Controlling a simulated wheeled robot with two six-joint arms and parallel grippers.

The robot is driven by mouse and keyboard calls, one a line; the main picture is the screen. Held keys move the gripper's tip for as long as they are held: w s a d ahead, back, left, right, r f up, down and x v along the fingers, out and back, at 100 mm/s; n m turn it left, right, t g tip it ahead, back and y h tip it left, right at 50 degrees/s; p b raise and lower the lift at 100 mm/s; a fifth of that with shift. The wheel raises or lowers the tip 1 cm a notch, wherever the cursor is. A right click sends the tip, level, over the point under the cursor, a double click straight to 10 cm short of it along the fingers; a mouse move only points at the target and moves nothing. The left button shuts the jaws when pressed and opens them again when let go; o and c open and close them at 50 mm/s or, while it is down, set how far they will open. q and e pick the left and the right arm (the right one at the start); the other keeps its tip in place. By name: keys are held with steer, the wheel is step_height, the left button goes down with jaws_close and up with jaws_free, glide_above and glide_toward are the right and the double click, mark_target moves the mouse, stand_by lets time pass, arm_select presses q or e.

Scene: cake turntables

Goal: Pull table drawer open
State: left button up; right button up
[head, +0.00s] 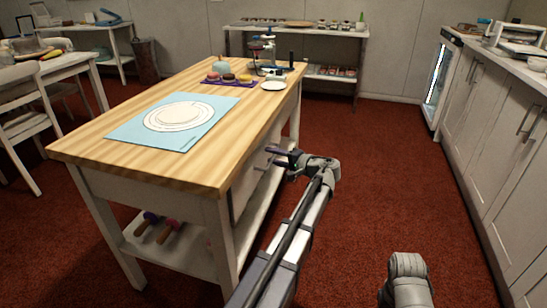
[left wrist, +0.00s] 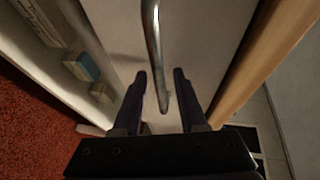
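The wooden-topped table (head: 110,152) stands left of centre in the head view. A pale drawer front (head: 243,190) is on its right side, partly hidden by my left arm. My left gripper (head: 276,157) is at that side, just below the tabletop edge. In the left wrist view the drawer front (left wrist: 205,40) fills the middle, with a metal bar handle (left wrist: 152,45) running down it. My left gripper (left wrist: 161,78) is open, its dark fingers on either side of the handle's lower part. I cannot tell whether they touch it.
A blue mat (head: 120,133) with a round white turntable, a purple tray (head: 228,82) and a white plate (head: 273,86) are on the tabletop. A lower shelf (head: 180,248) holds rolling pins. Red carpet (head: 385,150) is free up to the cabinets (head: 495,125) at right.

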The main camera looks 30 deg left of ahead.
arm_select(q)
jaws_close()
stand_by(1.2)
